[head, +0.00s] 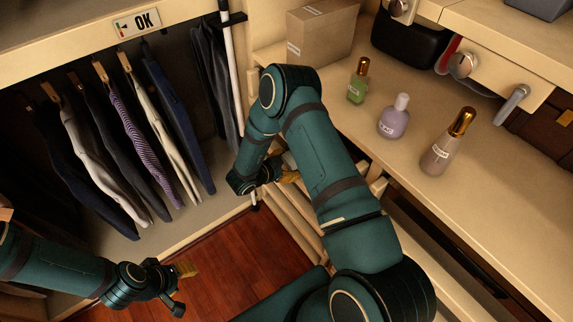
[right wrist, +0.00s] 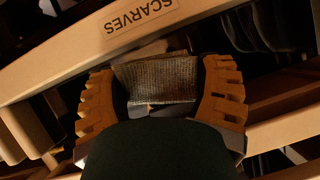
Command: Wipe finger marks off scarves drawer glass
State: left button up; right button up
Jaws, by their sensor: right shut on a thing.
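The scarves drawer shows in the right wrist view as a pale wooden front (right wrist: 60,72) with a SCARVES label (right wrist: 143,14). My right gripper (right wrist: 160,90) is shut on a grey, woven-looking cloth (right wrist: 158,78), held between its orange fingers close to the drawer front. I cannot tell whether the cloth touches the drawer. In the head view, my right gripper (head: 288,176) is low beside the drawer unit, partly hidden by my arm. I cannot make out the glass or any finger marks. My left gripper (head: 182,286) is at lower left, above the floor, away from the drawers.
Green (head: 358,82), lilac (head: 394,116) and brownish (head: 448,142) bottles stand on the counter (head: 500,190) above the drawers. A cardboard box (head: 322,32) stands at the counter's back. Clothes (head: 130,140) hang at left. The red wooden floor (head: 235,255) is clear between.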

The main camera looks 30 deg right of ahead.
jog(key=shift+w+d, duration=0.1)
jog(key=shift+d, duration=0.85)
dwell(0.3)
jog(key=shift+s+p, duration=0.55)
jog(key=shift+s, duration=0.6)
jog(key=shift+s+d+p, duration=0.15)
jog(key=shift+s+p, duration=0.15)
jog(key=shift+s, duration=0.7)
jog(key=shift+s+d+p, duration=0.1)
jog(key=shift+s+p, duration=0.15)
jog(key=shift+s, duration=0.7)
jog(key=shift+s+d+p, duration=0.15)
jog(key=shift+s+p, duration=0.4)
jog(key=shift+s, duration=2.1)
jog(key=shift+d, duration=0.1)
